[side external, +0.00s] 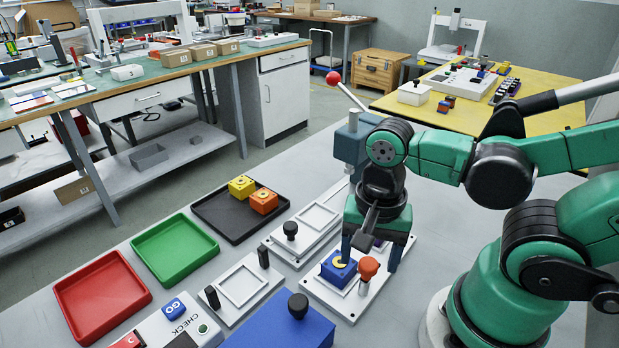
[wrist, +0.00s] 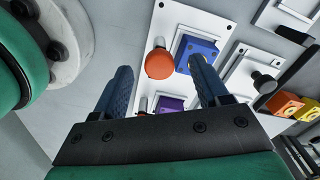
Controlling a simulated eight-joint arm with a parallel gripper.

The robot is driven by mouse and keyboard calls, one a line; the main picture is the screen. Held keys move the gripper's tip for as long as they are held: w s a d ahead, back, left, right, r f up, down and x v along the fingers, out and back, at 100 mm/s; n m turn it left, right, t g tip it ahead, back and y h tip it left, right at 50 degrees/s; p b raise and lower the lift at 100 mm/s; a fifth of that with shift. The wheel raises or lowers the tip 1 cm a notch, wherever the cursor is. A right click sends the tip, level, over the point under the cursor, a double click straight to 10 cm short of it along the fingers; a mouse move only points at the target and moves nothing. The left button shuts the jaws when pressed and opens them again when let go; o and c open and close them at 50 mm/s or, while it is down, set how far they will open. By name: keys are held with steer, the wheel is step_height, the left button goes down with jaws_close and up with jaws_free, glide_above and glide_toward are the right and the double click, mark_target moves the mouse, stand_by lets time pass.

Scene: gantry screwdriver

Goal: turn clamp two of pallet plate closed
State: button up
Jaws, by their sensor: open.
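The white pallet plate (side external: 349,304) lies on the grey bench below my gripper (side external: 370,261). A blue block (side external: 338,271) with a yellow ring on top sits on it. An orange-red clamp knob (side external: 368,266) stands beside the block. My gripper is open, with its two dark blue fingers pointing down. In the wrist view the orange knob (wrist: 160,64) shows between and beyond the fingers, with nothing gripped. A purple block (wrist: 170,104) and a second, smaller orange part (wrist: 143,103) sit nearer the palm, partly hidden. I cannot tell which clamp is number two.
A neighbouring white plate with a black knob (side external: 290,230) lies behind. A black tray (side external: 221,230) holds a yellow block (side external: 242,187) and an orange block (side external: 263,201). Green (side external: 174,250) and red (side external: 102,293) trays are left. A blue box with a black knob (side external: 298,306) stands in front.

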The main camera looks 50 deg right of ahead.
steer(key=shift+f, duration=0.35)
jaws_close()
